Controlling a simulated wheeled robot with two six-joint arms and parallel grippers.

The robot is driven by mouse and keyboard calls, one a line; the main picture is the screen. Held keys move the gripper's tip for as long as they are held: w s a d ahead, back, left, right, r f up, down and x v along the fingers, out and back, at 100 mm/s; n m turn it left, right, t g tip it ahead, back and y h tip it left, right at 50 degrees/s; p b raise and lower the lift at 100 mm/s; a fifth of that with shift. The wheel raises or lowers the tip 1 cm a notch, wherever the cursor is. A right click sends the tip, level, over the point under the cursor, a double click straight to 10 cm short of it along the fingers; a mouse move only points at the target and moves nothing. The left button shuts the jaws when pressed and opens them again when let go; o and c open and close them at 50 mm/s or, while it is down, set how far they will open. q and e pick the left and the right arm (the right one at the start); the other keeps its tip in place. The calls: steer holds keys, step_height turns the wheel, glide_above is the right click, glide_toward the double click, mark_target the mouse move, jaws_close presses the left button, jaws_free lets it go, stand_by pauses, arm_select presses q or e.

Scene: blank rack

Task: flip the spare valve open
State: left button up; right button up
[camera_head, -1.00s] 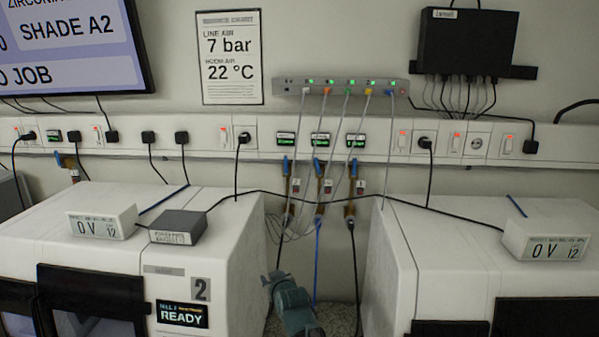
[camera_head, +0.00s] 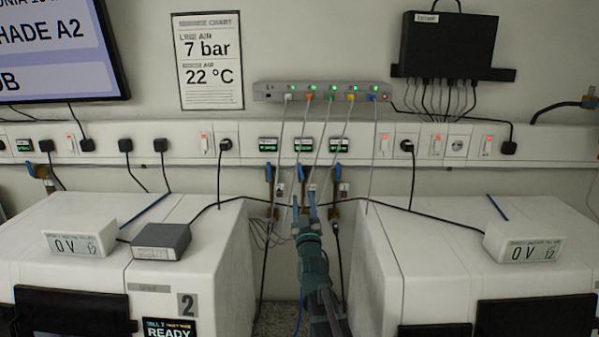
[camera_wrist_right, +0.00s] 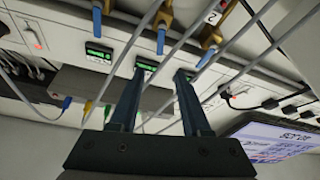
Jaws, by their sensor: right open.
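Three brass valves with blue handles hang in a row below the wall rail: a left one (camera_head: 269,174), a middle one and a right one (camera_head: 335,174). Their handles stand roughly upright, in line with the pipes. I cannot read which tag says spare. My right gripper (camera_head: 304,198) reaches up from below in front of the middle valve, partly covering it. In the right wrist view the gripper's fingers (camera_wrist_right: 158,76) are apart with nothing between them. Three blue handles show there beyond the fingertips, including a middle one (camera_wrist_right: 161,40). My left gripper is out of view.
Thin grey cables run from the switch box (camera_head: 320,92) down past the valves, close to the gripper. White machines stand left (camera_head: 200,235) and right (camera_head: 375,260) of the gap.

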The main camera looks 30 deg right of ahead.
mark_target(300, 168)
steer(key=p+x, duration=0.4)
steer(key=x, duration=0.8)
steer(key=shift+w+d, duration=0.2)
steer(key=shift+w, duration=0.05)
jaws_close()
